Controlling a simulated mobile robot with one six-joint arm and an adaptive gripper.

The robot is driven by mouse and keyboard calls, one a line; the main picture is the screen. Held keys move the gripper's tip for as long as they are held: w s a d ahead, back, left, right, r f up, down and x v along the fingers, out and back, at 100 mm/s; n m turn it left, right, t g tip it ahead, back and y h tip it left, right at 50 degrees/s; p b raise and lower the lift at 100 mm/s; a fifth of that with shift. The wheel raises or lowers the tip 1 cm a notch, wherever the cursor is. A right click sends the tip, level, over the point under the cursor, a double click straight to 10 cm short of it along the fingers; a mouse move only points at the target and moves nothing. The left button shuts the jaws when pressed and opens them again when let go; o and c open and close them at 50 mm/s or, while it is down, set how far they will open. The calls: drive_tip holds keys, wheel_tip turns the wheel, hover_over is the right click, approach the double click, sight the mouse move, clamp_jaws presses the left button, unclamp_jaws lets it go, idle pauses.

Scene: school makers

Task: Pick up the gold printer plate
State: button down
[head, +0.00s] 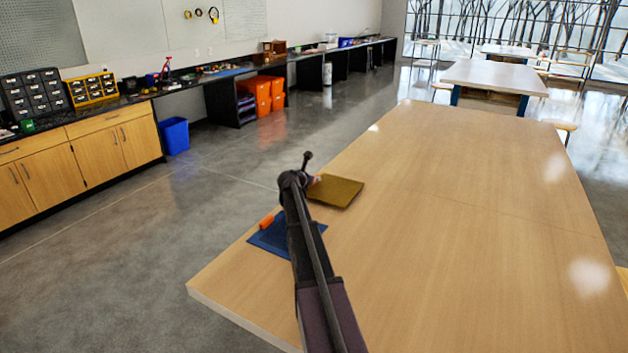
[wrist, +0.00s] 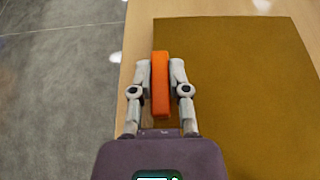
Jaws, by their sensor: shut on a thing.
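The gold printer plate (head: 337,191) is a flat brownish-gold square at the left edge of the long wooden table (head: 450,210). It fills much of the right side of the wrist view (wrist: 240,95). An orange handle (wrist: 160,85) stands at the plate's left edge. My gripper (wrist: 160,75) is shut on this handle, one grey finger on each side. In the head view my arm hides most of the gripper and the handle. I cannot tell whether the plate touches the tabletop or is slightly above it.
A blue plate (head: 270,238) with an orange handle (head: 267,221) lies nearer on the same table, partly behind my arm. The table's right side is clear. Grey floor (head: 200,220) lies left of the table, with cabinets (head: 85,155) and a blue bin (head: 175,136) beyond.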

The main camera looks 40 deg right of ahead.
wheel_tip(320, 180, up, 2)
drive_tip(key=shift+r+p, duration=0.1)
drive_tip(key=shift+p, duration=0.65)
drive_tip(key=s+d, duration=0.1)
drive_tip(key=d, duration=0.4)
drive_tip(key=s+d, duration=0.2)
drive_tip(key=d, duration=0.3)
drive_tip(key=s+d+r+p, duration=0.1)
drive_tip(key=d, duration=0.4)
drive_tip(key=shift+s+d, duration=0.2)
